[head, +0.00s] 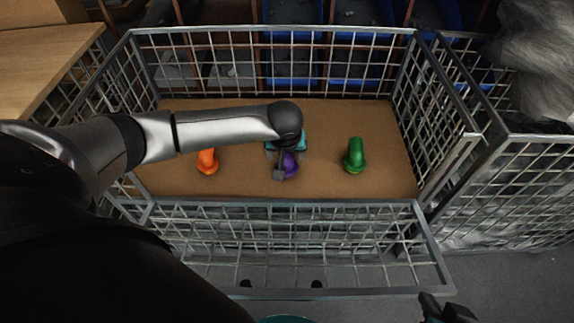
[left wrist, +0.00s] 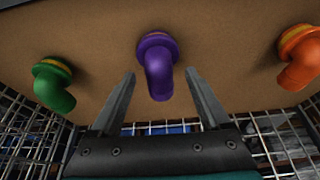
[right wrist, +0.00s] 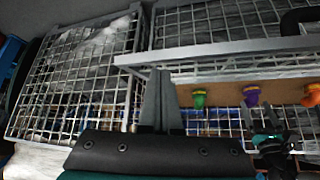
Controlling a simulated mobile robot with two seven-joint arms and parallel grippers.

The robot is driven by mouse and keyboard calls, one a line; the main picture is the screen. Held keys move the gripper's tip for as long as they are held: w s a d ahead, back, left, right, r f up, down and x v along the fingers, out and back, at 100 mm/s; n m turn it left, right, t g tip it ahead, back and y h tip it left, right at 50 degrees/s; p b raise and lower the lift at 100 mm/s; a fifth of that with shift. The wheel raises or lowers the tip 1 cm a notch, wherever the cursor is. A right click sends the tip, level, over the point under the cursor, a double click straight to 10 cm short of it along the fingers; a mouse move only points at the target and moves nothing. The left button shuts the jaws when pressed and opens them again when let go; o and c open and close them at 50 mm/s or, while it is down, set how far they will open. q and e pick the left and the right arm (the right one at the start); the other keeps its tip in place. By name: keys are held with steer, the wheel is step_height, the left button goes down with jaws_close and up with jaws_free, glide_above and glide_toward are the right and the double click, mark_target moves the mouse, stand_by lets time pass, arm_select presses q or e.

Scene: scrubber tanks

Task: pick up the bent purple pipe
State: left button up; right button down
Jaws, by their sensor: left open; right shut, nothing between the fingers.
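The bent purple pipe (head: 290,164) lies on the brown board inside the wire cage, partly hidden by my left gripper (head: 281,170). In the left wrist view the purple pipe (left wrist: 158,68) shows with its flanged end away from me and its bent end toward my fingers. My left gripper (left wrist: 161,85) is open, one finger on each side of the pipe's bent end, with gaps on both sides. My right gripper (right wrist: 158,75) is shut and empty, outside the cage. It shows only partly at the lower edge of the head view (head: 440,305).
An orange pipe (head: 207,161) and a green pipe (head: 354,155) stand on the board (head: 240,190), one to each side with free room between. Wire walls (head: 300,206) enclose the board. A wooden table (head: 40,70) is at the left, and blue bins (head: 290,55) are behind.

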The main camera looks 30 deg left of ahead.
arm_select(q)
steer(key=shift+w+f+b, duration=0.25)
steer(key=shift+f+b, duration=0.15)
steer(key=shift+f, duration=0.3)
steer(key=shift+w+a+f+b, duration=0.25)
steer(key=shift+f+b, duration=0.1)
steer(key=shift+f, duration=0.2)
arm_select(e)
steer(key=shift+w+a+t+y, duration=0.55)
steer(key=shift+a+t, duration=0.2)
steer(key=shift+a, duration=0.15)
steer(key=shift+w+a+t+y, duration=0.45)
steer(key=shift+w+a+t, duration=0.25)
steer(key=shift+a, duration=0.2)
arm_select(q)
steer(key=shift+d, duration=0.1)
steer(key=shift+c, duration=0.2)
steer(key=c, duration=1.1)
